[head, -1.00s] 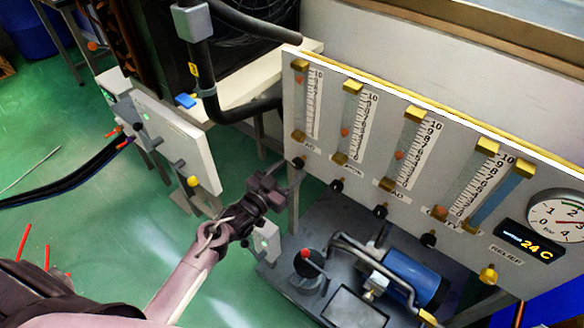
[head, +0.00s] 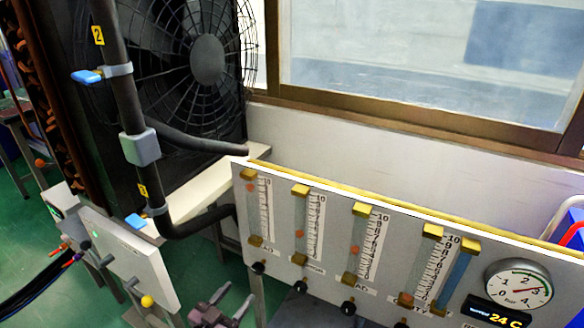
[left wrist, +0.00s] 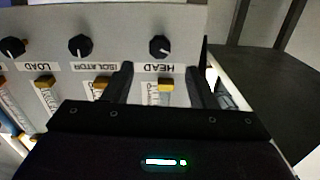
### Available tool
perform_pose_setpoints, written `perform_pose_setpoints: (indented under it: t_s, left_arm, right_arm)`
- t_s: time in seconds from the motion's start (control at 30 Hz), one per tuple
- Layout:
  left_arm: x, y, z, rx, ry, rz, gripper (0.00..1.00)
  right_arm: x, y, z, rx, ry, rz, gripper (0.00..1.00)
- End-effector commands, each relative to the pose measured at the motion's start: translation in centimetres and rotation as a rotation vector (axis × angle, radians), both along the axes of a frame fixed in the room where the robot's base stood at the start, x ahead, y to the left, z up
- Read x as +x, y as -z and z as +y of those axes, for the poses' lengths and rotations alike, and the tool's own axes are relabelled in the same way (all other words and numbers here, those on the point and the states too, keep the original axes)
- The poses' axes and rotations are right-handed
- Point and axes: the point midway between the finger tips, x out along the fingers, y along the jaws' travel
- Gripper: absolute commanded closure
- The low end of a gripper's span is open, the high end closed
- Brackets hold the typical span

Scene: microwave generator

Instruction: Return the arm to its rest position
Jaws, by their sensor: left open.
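My left gripper (head: 230,298) shows at the bottom edge of the head view, just below and left of the grey gauge panel's (head: 335,221) left end. Its two fingers are apart and nothing shows between them. The left wrist view shows the same open fingers (left wrist: 158,82) pointing toward a light panel. A black knob (left wrist: 160,46) labelled HEAD appears between the fingertips; I cannot tell any contact. Most of my left arm is below the head picture. My right gripper is in neither view.
A black pipe (head: 120,75) stands in front of a large fan (head: 205,60). A white panel box (head: 135,262) is left of my gripper. Black knobs (head: 348,308) line the gauge panel's lower edge.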

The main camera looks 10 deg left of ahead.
Motion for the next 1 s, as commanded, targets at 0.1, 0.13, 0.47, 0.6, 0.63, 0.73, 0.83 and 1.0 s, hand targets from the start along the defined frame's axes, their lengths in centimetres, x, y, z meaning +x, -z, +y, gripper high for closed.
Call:
perform_pose_setpoints:
  t_s: [0.1,0.13,0.47,0.6,0.63,0.73,0.83,1.0]
  left_arm:
    - [-0.6,3.0,-0.1,0.020,-0.021,0.095,0.48]
    - [-0.9,4.3,-0.1,0.030,-0.031,0.137,0.48]
    - [-12.0,23.1,-0.5,0.207,-0.138,0.844,0.48]
    - [-17.4,27.3,-0.7,0.264,-0.155,1.065,0.48]
    - [-18.4,28.0,-0.8,0.275,-0.157,1.107,0.48]
    - [-22.0,29.9,-1.1,0.309,-0.162,1.238,0.48]
    - [-25.6,31.4,-1.3,0.344,-0.163,1.365,0.48]
    - [-28.8,31.3,-0.5,0.355,-0.164,1.393,0.48]
  right_arm:
    - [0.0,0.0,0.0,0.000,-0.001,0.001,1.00]
    - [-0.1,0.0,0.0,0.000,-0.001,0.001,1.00]
    - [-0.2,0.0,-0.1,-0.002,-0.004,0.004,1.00]
    - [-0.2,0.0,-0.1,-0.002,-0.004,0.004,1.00]
    - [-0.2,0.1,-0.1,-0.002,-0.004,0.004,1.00]
    - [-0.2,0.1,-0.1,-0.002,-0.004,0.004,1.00]
    - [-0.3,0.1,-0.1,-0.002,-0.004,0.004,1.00]
    - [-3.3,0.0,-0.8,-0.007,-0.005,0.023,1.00]
